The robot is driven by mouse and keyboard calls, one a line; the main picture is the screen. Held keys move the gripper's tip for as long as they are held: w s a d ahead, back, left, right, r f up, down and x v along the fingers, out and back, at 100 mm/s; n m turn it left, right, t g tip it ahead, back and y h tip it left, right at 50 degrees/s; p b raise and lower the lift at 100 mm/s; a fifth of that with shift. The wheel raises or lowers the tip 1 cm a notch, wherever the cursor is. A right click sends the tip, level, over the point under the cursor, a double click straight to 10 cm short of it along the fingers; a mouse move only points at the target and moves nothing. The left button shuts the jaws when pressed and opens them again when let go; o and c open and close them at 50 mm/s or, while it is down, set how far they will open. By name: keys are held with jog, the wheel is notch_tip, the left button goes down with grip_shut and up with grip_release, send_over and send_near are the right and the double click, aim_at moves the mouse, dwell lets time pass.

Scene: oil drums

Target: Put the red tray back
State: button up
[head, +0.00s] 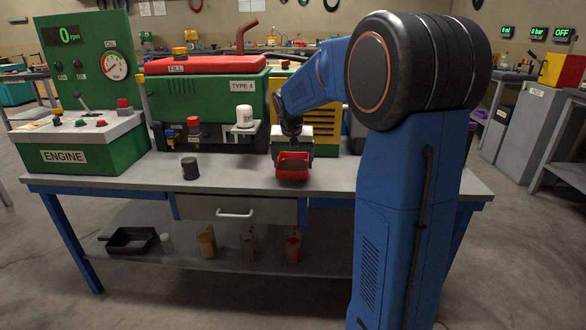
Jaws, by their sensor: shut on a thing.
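The red tray (293,171) is a small open box with a dark inside. It shows in the head view over the front part of the grey workbench (340,177), right of the black cup. My gripper (293,154) is directly behind and above it and is shut on it. My arm reaches down to it from the right. The fingertips are small and mostly hidden by the tray. I cannot tell whether the tray's bottom touches the bench top.
A green engine (215,95) labelled TYPE 4, with a white filter (244,116), stands behind. A black cup (190,168) stands left of the tray. The green ENGINE console (90,150) is at left. The lower shelf holds a black pan (131,240) and several jugs. The bench front is mostly clear.

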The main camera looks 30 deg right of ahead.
jog(key=shift+f, duration=1.3)
jog(key=shift+f, duration=0.15)
jog(key=o, duration=1)
jog(key=v, duration=1.2)
jog(key=s+a+n, duration=0.2)
jog(key=s+a, duration=0.4)
jog(key=s, duration=0.3)
jog(key=s+a+f+n+y, duration=0.1)
jog(key=s+a+f, duration=0.2)
jog(key=s, duration=0.5)
jog(key=s+a+f+n, duration=0.2)
jog(key=s+a+f, duration=0.1)
jog(key=s, duration=0.6)
jog(key=s+a+f+n+t+y, duration=0.1)
jog(key=s+a+f, duration=0.2)
jog(key=s, duration=0.6)
jog(key=shift+s+a+f+n+y, duration=0.15)
jog(key=shift+a+f+n, duration=0.05)
jog(key=shift+f, duration=0.25)
jog(key=shift+s+a+f+n+y, duration=0.1)
jog(key=shift+a+f+n+y, duration=0.1)
jog(key=shift+f, duration=0.2)
